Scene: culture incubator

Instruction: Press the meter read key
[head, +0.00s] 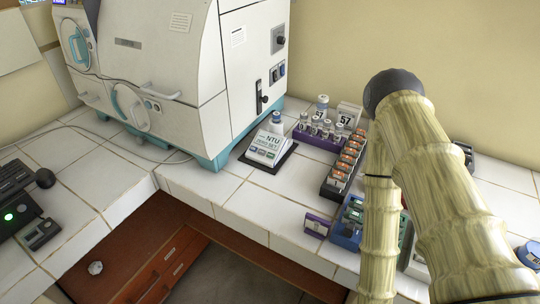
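The meter (271,137) is a small white wedge-shaped unit marked "NTU". It sits on a black base (285,156) on the white tiled counter, just right of the large incubator. A row of small keys (263,153) runs along its lower front face. The key labels are too small to read surely, so I cannot tell which is the read key. My arm (440,180) rises at the right side of the head view, well to the right of the meter. My gripper does not show, and nothing is touching the meter.
The large white incubator (218,70) stands behind and left of the meter. Vials in a purple rack (316,138), a dark rack of orange-topped items (340,175) and a blue tray (345,238) lie to its right. The tiles in front of the meter (255,205) are clear.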

